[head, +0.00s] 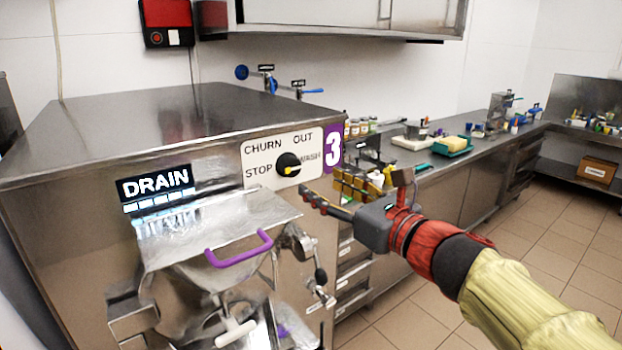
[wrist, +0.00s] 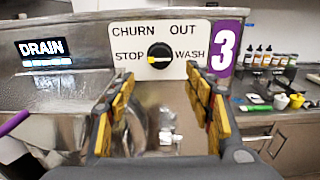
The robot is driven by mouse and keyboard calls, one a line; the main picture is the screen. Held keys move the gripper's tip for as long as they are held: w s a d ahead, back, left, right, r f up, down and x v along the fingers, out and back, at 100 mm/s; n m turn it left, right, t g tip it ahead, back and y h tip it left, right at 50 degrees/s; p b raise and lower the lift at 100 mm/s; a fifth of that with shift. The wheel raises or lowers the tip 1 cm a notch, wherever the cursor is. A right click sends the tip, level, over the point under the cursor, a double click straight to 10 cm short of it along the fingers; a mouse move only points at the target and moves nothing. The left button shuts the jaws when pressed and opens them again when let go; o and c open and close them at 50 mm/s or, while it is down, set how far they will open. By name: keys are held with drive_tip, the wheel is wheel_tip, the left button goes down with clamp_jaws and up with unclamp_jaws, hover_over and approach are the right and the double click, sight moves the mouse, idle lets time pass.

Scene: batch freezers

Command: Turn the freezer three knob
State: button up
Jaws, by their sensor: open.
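Freezer three carries a purple "3" label (head: 333,148) and a white dial plate (head: 259,160) reading CHURN, OUT, STOP and WASH. Its black round knob (head: 288,164) has a yellow mark that points left, toward STOP; the knob also shows in the wrist view (wrist: 159,56). A display (head: 155,186) on the freezer reads DRAIN. My gripper (head: 322,201) is just right of and below the knob in the head view. In the wrist view its yellow-padded fingers (wrist: 160,85) are apart and empty, with the knob showing between and beyond them. I see no contact with the knob.
A purple handle (head: 240,250) and the hopper lid (head: 215,228) stick out below the dial plate. A steel counter (head: 440,160) with bottles, trays and a green tub runs along the right wall. The tiled floor on the right is clear.

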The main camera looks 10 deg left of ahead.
drive_tip(key=shift+v, duration=1.2)
